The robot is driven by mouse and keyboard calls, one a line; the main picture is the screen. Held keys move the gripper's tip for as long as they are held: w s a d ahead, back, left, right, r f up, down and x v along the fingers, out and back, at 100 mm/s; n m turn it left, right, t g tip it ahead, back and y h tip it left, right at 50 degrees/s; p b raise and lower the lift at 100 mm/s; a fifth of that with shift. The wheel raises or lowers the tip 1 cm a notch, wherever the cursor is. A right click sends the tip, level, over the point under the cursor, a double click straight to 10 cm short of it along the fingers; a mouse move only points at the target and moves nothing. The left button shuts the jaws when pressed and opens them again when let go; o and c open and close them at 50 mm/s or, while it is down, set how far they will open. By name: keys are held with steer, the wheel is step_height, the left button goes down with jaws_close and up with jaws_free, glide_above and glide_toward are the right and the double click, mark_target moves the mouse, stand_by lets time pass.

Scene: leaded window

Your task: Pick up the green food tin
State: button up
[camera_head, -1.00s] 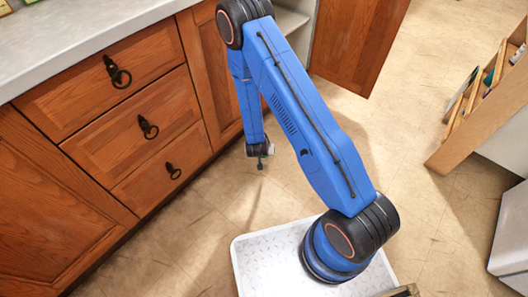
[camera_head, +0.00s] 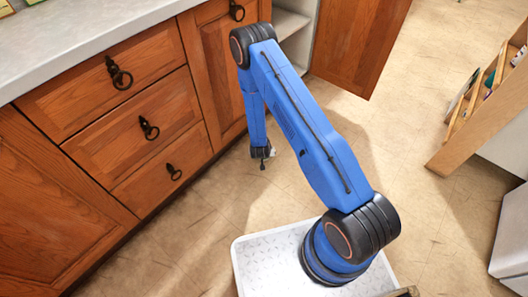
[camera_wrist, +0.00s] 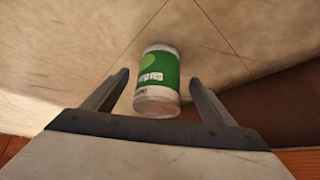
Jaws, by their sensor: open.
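The green food tin (camera_wrist: 158,76) is in the wrist view, a green can with white bands and white lettering. It is on the tan floor, just ahead of my gripper (camera_wrist: 160,84). My gripper is open, with one finger to the left of the tin and one to the right, and gaps show on both sides. In the head view my gripper (camera_head: 263,160) hangs low at the end of the blue arm, near the cabinet fronts. I cannot make out the tin in the head view.
Wooden drawers (camera_head: 120,105) and a cabinet door (camera_head: 215,75) stand left of my gripper. An open cabinet door (camera_head: 360,45) is behind my arm. A wooden bin (camera_head: 475,115) stands at the right. The tan floor (camera_head: 430,180) between is mostly clear.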

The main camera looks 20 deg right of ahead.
steer(key=shift+x, duration=2.35)
steer(key=shift+d, duration=0.1)
steer(key=c, duration=1.5)
steer(key=shift+r, duration=0.1)
